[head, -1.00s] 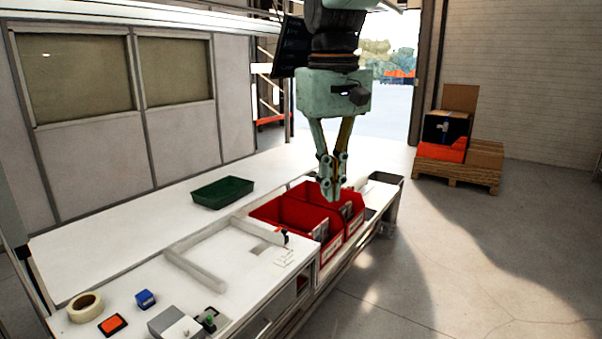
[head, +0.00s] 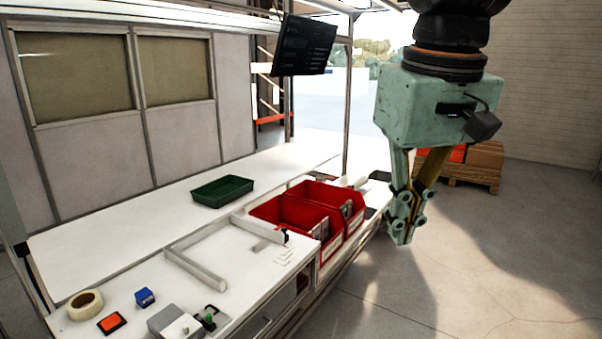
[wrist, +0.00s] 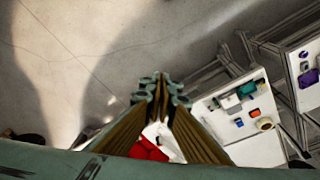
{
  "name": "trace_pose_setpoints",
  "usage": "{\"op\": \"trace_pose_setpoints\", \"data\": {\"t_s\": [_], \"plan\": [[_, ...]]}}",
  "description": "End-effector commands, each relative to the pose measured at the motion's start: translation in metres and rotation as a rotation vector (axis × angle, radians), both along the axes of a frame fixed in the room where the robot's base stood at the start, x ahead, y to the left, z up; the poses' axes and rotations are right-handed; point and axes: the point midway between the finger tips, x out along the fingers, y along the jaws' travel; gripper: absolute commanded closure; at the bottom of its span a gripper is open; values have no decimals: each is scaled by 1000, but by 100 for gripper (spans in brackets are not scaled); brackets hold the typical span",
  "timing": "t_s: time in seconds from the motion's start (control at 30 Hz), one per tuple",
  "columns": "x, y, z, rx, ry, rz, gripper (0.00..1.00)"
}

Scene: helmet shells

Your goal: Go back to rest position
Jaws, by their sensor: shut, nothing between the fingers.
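My gripper (head: 402,232) hangs in the air at the right in the head view, over the floor just beyond the front edge of the workbench (head: 110,240). Its fingers point down, their tips are together, and nothing is between them. In the wrist view the closed fingers (wrist: 160,82) show over bare grey floor. No helmet shell can be made out in these frames.
Two red bins (head: 285,215) stand at the bench's front edge, left of my gripper. A green tray (head: 222,191), a tape roll (head: 85,305) and a blue block (head: 145,297) lie on the bench. A pallet with boxes (head: 470,172) stands behind my gripper. The floor at right is clear.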

Motion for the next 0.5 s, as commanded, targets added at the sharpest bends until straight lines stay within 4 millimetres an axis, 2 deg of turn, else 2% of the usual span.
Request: {"op": "trace_pose_setpoints", "data": {"t_s": [0.03, 0.5], "plan": [[-10, -4, -2, 2, -7, -10, 100], [-89, -32, -30, 23, -68, -96, 100]]}}
